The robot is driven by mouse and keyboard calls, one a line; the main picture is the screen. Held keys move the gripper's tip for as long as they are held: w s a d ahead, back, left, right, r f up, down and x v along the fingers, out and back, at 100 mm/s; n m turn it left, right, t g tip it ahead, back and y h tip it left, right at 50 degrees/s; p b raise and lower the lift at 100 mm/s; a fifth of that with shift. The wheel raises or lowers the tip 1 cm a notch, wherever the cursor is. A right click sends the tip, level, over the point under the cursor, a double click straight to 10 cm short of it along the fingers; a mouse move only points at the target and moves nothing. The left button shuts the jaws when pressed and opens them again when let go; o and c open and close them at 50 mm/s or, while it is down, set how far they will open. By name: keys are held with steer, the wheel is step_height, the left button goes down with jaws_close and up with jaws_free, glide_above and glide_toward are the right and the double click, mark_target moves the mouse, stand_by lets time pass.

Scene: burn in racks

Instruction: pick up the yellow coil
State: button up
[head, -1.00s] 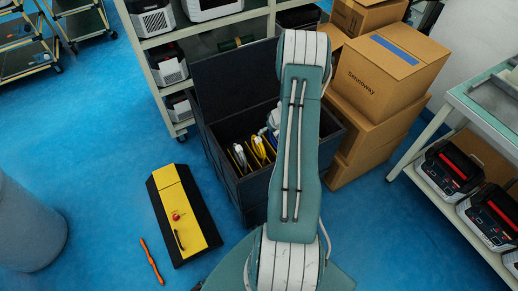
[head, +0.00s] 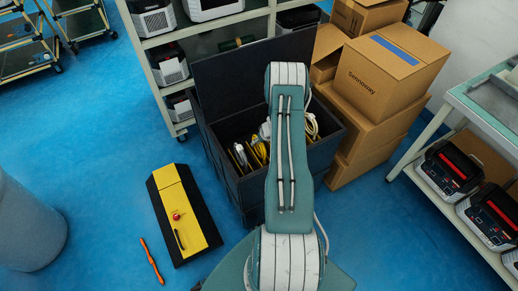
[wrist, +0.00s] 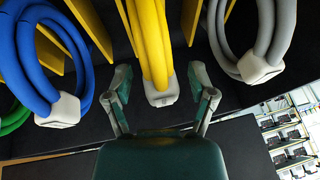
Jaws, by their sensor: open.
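The yellow coil (wrist: 155,40) hangs in the middle of the wrist view, with a white block-shaped tie (wrist: 161,92) at its near end. My gripper (wrist: 162,84) is open, with one finger on each side of the yellow coil. I cannot tell whether either finger touches it. In the head view, a yellow coil (head: 259,151) shows in the black bin (head: 240,192), just left of my arm. My arm hides much of the bin's middle, and the gripper is not clear there.
In the wrist view, a blue coil (wrist: 35,60) is left of the yellow one, a grey coil (wrist: 262,60) right, and a green coil (wrist: 12,119) at the far left. Yellow dividers (wrist: 90,25) stand between. Cardboard boxes (head: 375,85) stack right of the bin.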

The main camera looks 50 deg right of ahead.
jaws_close()
stand_by(0.4)
